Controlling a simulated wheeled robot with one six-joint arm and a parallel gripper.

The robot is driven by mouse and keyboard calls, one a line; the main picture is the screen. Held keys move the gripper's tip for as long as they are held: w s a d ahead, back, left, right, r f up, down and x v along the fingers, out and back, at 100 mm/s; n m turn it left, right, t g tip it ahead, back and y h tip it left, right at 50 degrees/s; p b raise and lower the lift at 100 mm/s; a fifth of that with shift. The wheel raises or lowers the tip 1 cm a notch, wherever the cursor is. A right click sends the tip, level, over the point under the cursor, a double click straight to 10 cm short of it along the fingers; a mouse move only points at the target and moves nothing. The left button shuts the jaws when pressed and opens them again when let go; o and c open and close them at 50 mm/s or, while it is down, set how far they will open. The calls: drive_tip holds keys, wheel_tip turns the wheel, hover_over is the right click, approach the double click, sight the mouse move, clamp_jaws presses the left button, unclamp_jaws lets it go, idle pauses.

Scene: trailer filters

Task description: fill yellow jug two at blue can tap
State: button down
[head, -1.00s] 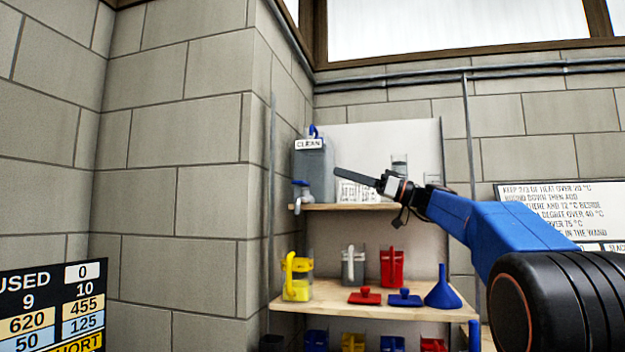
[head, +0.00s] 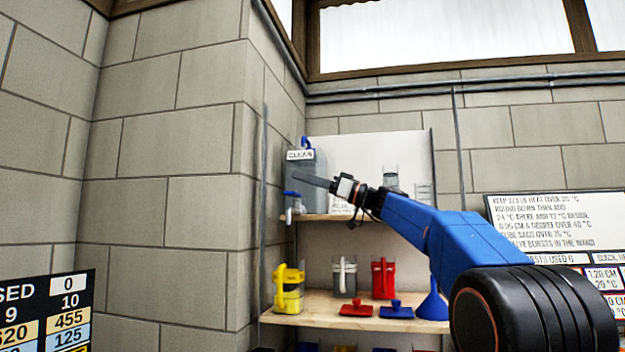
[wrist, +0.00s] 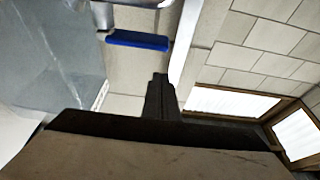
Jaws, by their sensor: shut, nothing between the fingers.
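A grey can labelled CLEAN (head: 308,178) stands on the upper shelf. Its tap (head: 293,206) has a blue lever and hangs over the shelf's left edge; the blue lever (wrist: 137,41) also shows close up in the wrist view. A yellow-handled clear jug (head: 288,290) with yellow in its lower part stands on the lower shelf, below the tap. I cannot read a number on it. My gripper (head: 312,181) is shut and empty, its fingers pointing left in front of the can. In the wrist view the shut fingertips (wrist: 160,82) lie just below the lever, with a visible gap.
The lower shelf (head: 325,314) also holds a grey-handled jug (head: 344,276), a red jug (head: 383,278), red and blue lids and a blue funnel (head: 433,303). A block wall (head: 205,210) stands close to the left. A clear vessel (head: 390,178) stands behind my arm.

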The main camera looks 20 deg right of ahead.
sight(295, 193)
wheel_tip(295, 193, down, 4)
drive_tip(key=shift+d+r, duration=0.1)
drive_tip(key=shift+r, duration=0.15)
idle(0.4)
drive_tip(key=shift+f+n+g+y, duration=0.2)
drive_tip(key=shift+f+n+g, duration=0.15)
drive_tip(key=shift+f+n, duration=0.4)
drive_tip(key=shift+f+n+g+y, duration=0.2)
drive_tip(key=shift+f+n+g, duration=0.2)
drive_tip(key=shift+n, duration=0.65)
drive_tip(key=shift+s, duration=0.1)
drive_tip(key=shift+r, duration=0.15)
idle(3.4)
wheel_tip(295, 193, up, 4)
drive_tip(key=s, duration=0.1)
drive_tip(key=v, duration=0.9)
drive_tip(key=shift+d+f, duration=0.2)
drive_tip(key=shift+f, duration=0.15)
